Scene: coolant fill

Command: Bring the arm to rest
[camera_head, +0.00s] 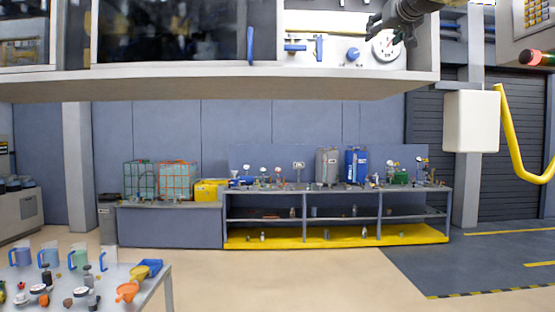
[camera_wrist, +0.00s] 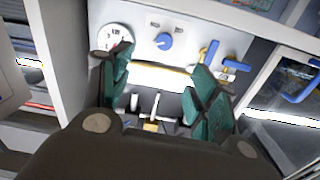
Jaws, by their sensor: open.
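My gripper (camera_head: 392,32) is at the top of the head view, in front of a white panel (camera_head: 300,23) on the machine. In the wrist view my gripper (camera_wrist: 160,100) has its two green-padded fingers spread apart with nothing between them. Behind the fingers the panel (camera_wrist: 185,28) carries a round gauge (camera_wrist: 113,38), a blue knob (camera_wrist: 164,41) and blue lever handles (camera_wrist: 211,53). A small brass-coloured fitting (camera_wrist: 152,127) shows low between the fingers, beyond them. Whether a finger touches the panel cannot be told.
The machine's ledge (camera_head: 220,84) crosses the head view below the panel. A table (camera_head: 120,285) with jugs and funnels is at the lower left. A long workbench (camera_head: 335,189) stands at the back. A white box (camera_head: 471,121) and yellow hose (camera_head: 512,140) are at right. The floor between is clear.

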